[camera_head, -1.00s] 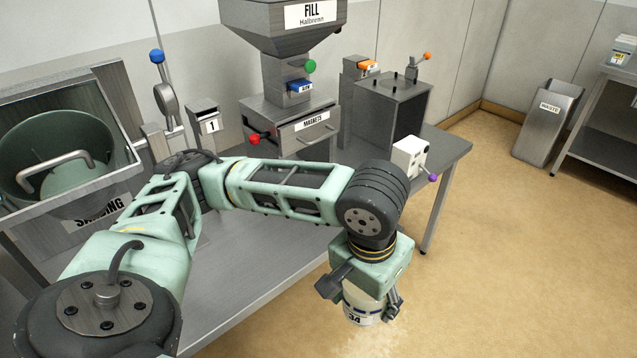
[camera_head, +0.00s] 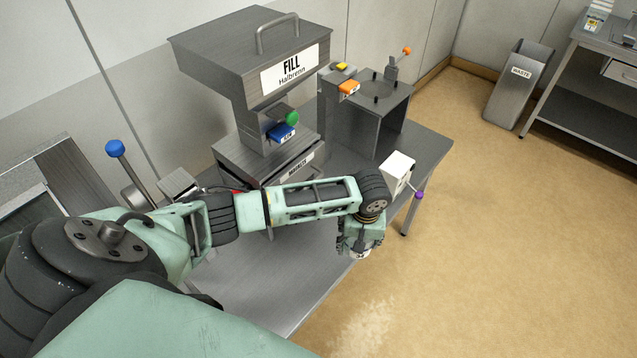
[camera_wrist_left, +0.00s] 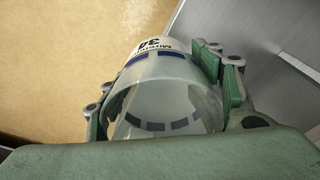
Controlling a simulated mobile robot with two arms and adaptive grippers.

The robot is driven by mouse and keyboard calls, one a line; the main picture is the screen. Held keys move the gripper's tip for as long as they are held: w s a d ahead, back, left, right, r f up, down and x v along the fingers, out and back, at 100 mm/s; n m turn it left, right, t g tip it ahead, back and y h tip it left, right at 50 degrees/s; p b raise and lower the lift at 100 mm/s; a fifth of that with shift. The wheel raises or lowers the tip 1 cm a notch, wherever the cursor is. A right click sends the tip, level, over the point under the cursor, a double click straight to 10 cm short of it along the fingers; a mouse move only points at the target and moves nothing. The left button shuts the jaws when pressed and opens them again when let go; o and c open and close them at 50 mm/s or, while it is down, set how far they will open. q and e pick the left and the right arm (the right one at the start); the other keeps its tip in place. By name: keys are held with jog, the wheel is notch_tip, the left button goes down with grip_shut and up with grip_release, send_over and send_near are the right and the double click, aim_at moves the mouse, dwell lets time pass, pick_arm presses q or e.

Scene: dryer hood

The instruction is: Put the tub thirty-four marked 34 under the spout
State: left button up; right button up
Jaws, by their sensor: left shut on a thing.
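My left gripper (camera_wrist_left: 165,95) is shut on tub thirty-four (camera_wrist_left: 175,68), a clear tub with a dark dashed band and a white label reading 34. In the head view my left gripper (camera_head: 360,240) is at the table's front right edge. The tub (camera_head: 361,254) is mostly hidden there below the wrist. The grey FILL hopper (camera_head: 240,62) stands on the table, with a blue-fronted part (camera_head: 282,132) and a green knob (camera_head: 292,118) below its funnel. I cannot make out the spout opening itself. My right gripper is not in view.
The metal table (camera_head: 265,285) has bare top in front of the machine. A grey open-fronted box (camera_head: 368,115) and a white block with a purple knob (camera_head: 397,172) stand to the right. A waste bin (camera_head: 517,85) stands on the floor behind.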

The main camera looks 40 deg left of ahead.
pick_arm(q)
jog(key=a+f+b, duration=0.2)
jog(key=b, duration=0.2)
jog(key=shift+w+a+f, duration=0.25)
jog(key=shift+a+f, duration=0.15)
jog(key=b, duration=0.8)
send_over(328, 240)
jog(key=d, duration=0.1)
jog(key=f, duration=0.4)
jog(key=shift+s+d+f, duration=0.1)
jog(key=shift+s+d, duration=0.05)
jog(key=shift+s, duration=0.2)
jog(key=shift+w+a+f+b, duration=0.1)
jog(key=shift+a+b, duration=0.5)
notch_tip(328, 240, down, 4)
jog(key=b, duration=0.5)
jog(key=o, duration=1.1)
